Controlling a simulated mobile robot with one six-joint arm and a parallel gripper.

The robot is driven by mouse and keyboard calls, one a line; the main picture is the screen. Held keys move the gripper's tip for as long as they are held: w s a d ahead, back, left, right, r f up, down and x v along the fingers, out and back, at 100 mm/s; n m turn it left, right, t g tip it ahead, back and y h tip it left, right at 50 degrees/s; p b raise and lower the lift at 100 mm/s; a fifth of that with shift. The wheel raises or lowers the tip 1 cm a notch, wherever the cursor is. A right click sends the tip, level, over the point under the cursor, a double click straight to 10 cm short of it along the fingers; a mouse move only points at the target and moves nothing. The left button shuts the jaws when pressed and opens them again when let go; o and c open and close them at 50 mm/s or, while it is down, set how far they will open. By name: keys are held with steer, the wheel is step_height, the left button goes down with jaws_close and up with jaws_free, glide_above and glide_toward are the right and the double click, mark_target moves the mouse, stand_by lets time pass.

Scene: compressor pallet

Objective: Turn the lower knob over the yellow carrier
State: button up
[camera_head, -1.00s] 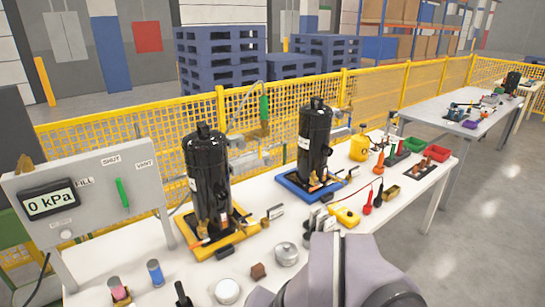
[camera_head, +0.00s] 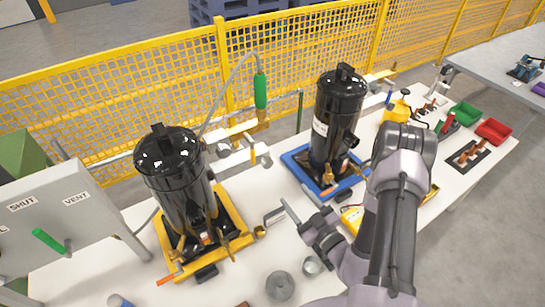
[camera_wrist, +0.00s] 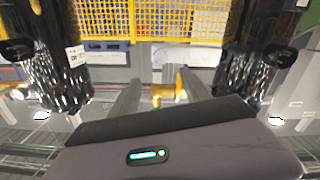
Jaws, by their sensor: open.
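The yellow carrier (camera_head: 244,225) stands on the white table in the head view, with a black compressor (camera_head: 180,185) upright on it. Behind and right of that compressor, brass and grey fittings (camera_head: 252,157) sit on a pipe. I cannot tell which of them is the lower knob. My gripper (camera_head: 279,212) is open and empty, right of the yellow carrier, its fingers pointing toward the fence. In the wrist view a brass fitting (camera_wrist: 180,82) shows beyond the space between the fingers, apart from them.
A second black compressor (camera_head: 338,115) stands on a blue carrier (camera_head: 299,158) to the right. A green-handled hose (camera_head: 260,92) hangs above the fittings. The yellow mesh fence (camera_head: 110,95) runs behind. Grey round parts (camera_head: 280,285) lie near the front edge.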

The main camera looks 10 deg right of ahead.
mark_target(269, 165)
steer(key=x, duration=1.5)
steer(key=shift+s+a, duration=0.1)
jaws_close()
